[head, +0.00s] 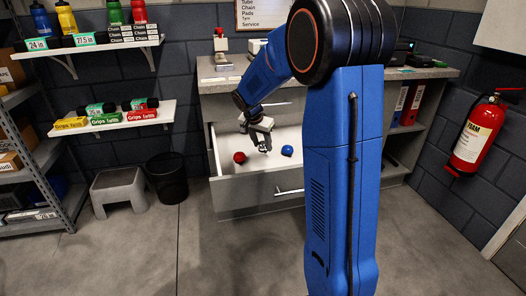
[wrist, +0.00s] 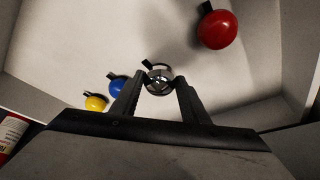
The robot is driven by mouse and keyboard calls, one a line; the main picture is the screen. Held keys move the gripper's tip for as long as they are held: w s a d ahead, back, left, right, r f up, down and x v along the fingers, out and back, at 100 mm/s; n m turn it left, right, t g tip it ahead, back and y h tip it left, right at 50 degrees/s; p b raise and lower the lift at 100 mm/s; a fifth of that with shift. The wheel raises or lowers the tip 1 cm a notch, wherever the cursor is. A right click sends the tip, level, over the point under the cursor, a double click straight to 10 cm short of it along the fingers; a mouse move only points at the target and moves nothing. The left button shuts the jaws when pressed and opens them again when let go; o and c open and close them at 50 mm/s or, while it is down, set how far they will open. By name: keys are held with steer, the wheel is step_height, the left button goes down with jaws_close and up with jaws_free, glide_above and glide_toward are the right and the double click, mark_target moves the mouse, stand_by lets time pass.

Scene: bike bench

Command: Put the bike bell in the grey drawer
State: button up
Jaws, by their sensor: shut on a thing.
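My gripper (head: 263,146) reaches down into the open grey drawer (head: 255,193) of the bench. In the wrist view my gripper (wrist: 157,90) is shut on a shiny silver bike bell (wrist: 159,76), which sits between the two fingertips. The drawer's pale floor (wrist: 75,50) is beneath it; I cannot tell whether the bell touches that floor. A red bell (head: 239,157) lies to the left of my gripper in the head view, and a blue bell (head: 287,150) to the right. A yellow bell (wrist: 95,102) shows beside the blue one in the wrist view.
The worktop (head: 222,76) above the drawer carries a small red-topped item (head: 219,42). A black bin (head: 167,178) and a grey step stool (head: 118,188) stand at left. Binders (head: 412,102) fill the right-hand shelf. The floor in front is clear.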

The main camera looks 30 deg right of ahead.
mark_target(262, 150)
steer(key=shift+f, duration=1.7)
steer(key=o, duration=1.1)
steer(key=shift+f, duration=0.1)
steer(key=shift+c, duration=0.2)
